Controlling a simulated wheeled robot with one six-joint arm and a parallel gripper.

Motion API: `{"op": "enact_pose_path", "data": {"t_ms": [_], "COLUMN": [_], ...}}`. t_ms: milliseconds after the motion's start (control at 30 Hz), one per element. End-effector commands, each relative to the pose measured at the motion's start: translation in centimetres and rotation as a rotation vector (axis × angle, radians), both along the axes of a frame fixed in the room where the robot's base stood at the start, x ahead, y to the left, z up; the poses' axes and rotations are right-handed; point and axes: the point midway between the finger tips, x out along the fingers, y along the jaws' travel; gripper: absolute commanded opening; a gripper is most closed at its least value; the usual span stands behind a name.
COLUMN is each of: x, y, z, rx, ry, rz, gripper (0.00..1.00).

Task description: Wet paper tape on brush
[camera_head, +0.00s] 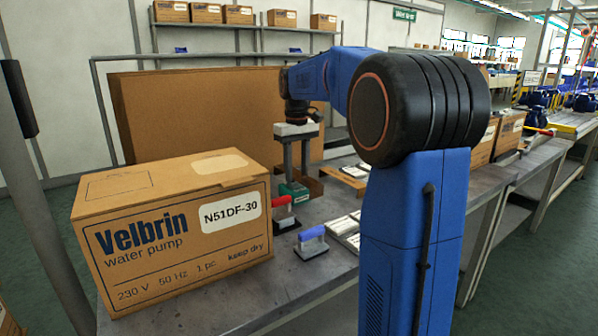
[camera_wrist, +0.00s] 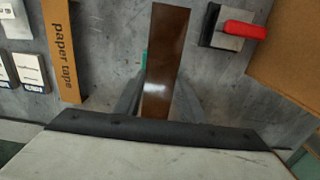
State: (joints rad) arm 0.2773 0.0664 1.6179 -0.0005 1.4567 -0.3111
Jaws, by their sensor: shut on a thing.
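My gripper (camera_head: 297,174) points down over the workbench, its two fingers also at the lower middle of the wrist view (camera_wrist: 158,98). It is shut on a glossy brown strip of paper tape (camera_wrist: 164,55), which runs out from between the fingers. In the head view a green block with a pale label (camera_head: 293,191) sits just below the fingers. A teal sliver (camera_wrist: 144,60) shows beside the tape in the wrist view; the rest is hidden under it. I cannot tell whether the tape touches the green block, and no bristles are clear.
A large Velbrin carton (camera_head: 175,232) stands at left. Red-handled (camera_head: 284,218) and blue-handled (camera_head: 311,243) tools lie before the gripper. A box marked paper tape (camera_wrist: 62,45) and white packs (camera_wrist: 30,68) lie beside it. A tall cardboard sheet (camera_head: 190,105) stands behind.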

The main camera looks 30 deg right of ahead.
Motion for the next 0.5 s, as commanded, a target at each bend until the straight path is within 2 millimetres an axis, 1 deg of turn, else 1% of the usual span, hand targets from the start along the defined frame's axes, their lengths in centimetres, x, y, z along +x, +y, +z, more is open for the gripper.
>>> {"op": "enact_pose_path", "data": {"t_ms": [100, 500], "x": [0.5, 1.4], "y": [0.0, 0.1], "z": [-0.2, -0.3], "rx": [0.001, 0.001], "ry": [0.001, 0.002], "rz": [0.001, 0.001], "gripper": [0.11, 0.11]}}
